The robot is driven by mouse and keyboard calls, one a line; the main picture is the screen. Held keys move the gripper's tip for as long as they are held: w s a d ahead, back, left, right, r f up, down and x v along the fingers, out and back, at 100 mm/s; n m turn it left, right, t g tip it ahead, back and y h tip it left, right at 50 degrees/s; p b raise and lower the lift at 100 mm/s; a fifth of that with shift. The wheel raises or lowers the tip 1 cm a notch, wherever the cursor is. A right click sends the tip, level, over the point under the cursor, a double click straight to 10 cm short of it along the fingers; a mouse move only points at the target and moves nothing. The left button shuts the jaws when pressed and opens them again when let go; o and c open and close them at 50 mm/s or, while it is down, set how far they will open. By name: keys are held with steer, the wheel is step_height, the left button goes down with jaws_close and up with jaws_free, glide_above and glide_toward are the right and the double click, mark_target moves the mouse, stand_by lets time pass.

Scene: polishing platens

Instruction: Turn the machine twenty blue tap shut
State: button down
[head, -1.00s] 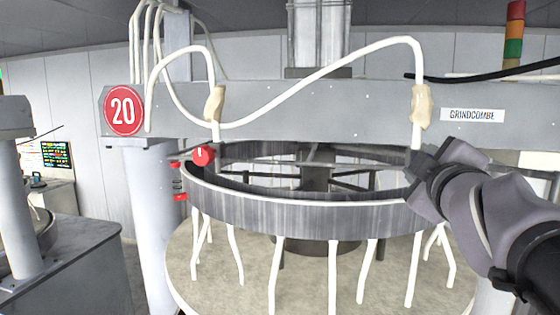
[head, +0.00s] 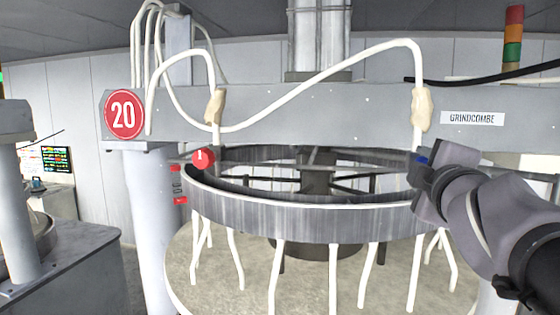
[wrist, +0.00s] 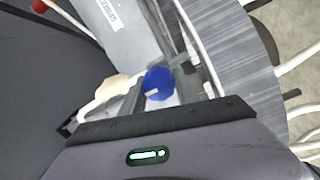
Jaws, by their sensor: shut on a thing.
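The blue tap (wrist: 158,84) shows in the wrist view as a round blue knob with a pale mark on its face. My gripper (wrist: 160,95) is shut on it, with a finger on either side. In the head view my gripper (head: 420,172) is at the right part of the ring, below the right white hose. The round red sign reading 20 (head: 123,113) is on the left end of the grey beam.
A red tap (head: 203,157) is on the ring's left side. White hoses (head: 300,95) loop over the grey beam (head: 300,110). The wide grey ring (head: 300,221) stands over a round platen (head: 215,265), with several white pipes hanging below. A GRINDCOMBE label (head: 472,118) is on the beam's right.

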steer(key=shift+r, duration=0.15)
steer(key=c, duration=1.1)
jaws_free()
steer(key=shift+o, duration=1)
steer(key=shift+w+d, duration=0.1)
steer(key=shift+w, duration=0.1)
steer(key=shift+s, duration=0.1)
steer(key=p+v, duration=1)
steer(key=v, duration=0.7)
steer(key=shift+s, duration=0.2)
